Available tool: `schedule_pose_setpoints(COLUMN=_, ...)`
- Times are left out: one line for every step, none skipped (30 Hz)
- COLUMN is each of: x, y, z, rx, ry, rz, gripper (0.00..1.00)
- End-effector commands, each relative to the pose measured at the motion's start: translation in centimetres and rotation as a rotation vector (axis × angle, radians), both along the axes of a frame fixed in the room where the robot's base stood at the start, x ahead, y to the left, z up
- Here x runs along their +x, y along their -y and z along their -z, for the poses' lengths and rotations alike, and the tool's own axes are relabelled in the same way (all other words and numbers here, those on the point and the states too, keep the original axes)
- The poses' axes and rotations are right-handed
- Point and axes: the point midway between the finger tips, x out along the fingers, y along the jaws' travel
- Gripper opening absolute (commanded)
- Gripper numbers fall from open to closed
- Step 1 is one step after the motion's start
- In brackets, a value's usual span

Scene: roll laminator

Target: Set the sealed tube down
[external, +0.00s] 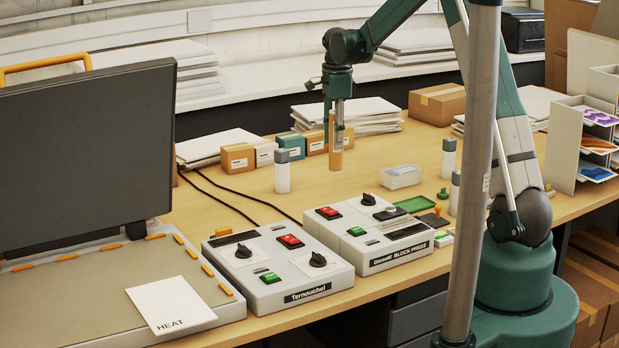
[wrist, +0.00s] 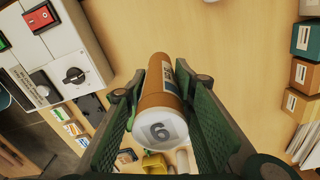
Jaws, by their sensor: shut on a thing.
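The sealed tube (external: 336,159) is orange-brown and upright in the external view. My gripper (external: 337,118) points down and is shut around its upper part. The tube's lower end is at or close to the wooden table (external: 385,150); I cannot tell whether it touches. In the wrist view the tube (wrist: 154,95) lies between the two green finger pads of my gripper (wrist: 165,120). Its near end is a white cap marked with a digit, 6 or 9, and a pale label shows on its side.
Small boxes (external: 238,158) stand left of and behind the tube, with paper stacks (external: 372,112) behind. White bottles with grey caps (external: 282,175) stand at either side. A clear container (external: 400,176) is to the right. Two control boxes (external: 278,265) (external: 368,232) are in front. Bare table surrounds the tube.

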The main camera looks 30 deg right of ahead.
Motion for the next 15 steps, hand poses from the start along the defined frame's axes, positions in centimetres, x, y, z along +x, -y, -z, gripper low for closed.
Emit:
schedule_pose_setpoints(x=-0.1, y=0.8, z=0.0, rx=0.000, ry=0.000, rz=0.020, gripper=0.12)
schedule_pose_setpoints(x=-0.1, y=1.1, z=0.0, rx=0.000, ry=0.000, rz=0.030, gripper=0.12)
schedule_pose_setpoints(x=-0.2, y=1.4, z=0.0, rx=0.000, ry=0.000, rz=0.041, gripper=0.12)
schedule_pose_setpoints(x=-0.2, y=1.6, z=0.0, rx=0.000, ry=0.000, rz=0.047, gripper=0.12)
schedule_pose_setpoints(x=-0.2, y=1.8, z=0.0, rx=0.000, ry=0.000, rz=0.052, gripper=0.12)
schedule_pose_setpoints(x=-0.3, y=1.9, z=0.0, rx=0.000, ry=0.000, rz=0.057, gripper=0.12)
schedule_pose_setpoints(x=-0.3, y=2.0, z=0.0, rx=0.000, ry=0.000, rz=0.059, gripper=0.12)
schedule_pose_setpoints(x=-0.3, y=2.0, z=0.0, rx=0.000, ry=0.000, rz=0.061, gripper=0.12)
schedule_pose_setpoints(x=-0.3, y=2.1, z=0.0, rx=0.000, ry=0.000, rz=0.062, gripper=0.12)
schedule_pose_setpoints(x=-0.3, y=2.1, z=0.0, rx=0.000, ry=0.000, rz=0.062, gripper=0.12)
schedule_pose_setpoints(x=-0.3, y=2.1, z=0.0, rx=0.000, ry=0.000, rz=0.062, gripper=0.12)
schedule_pose_setpoints(x=-0.3, y=2.1, z=0.0, rx=0.000, ry=0.000, rz=0.062, gripper=0.12)
schedule_pose_setpoints(x=-0.3, y=2.0, z=0.0, rx=0.000, ry=0.000, rz=0.062, gripper=0.12)
schedule_pose_setpoints(x=-0.3, y=2.0, z=0.0, rx=0.000, ry=0.000, rz=0.062, gripper=0.12)
schedule_pose_setpoints(x=-0.3, y=2.0, z=0.0, rx=0.000, ry=0.000, rz=0.061, gripper=0.12)
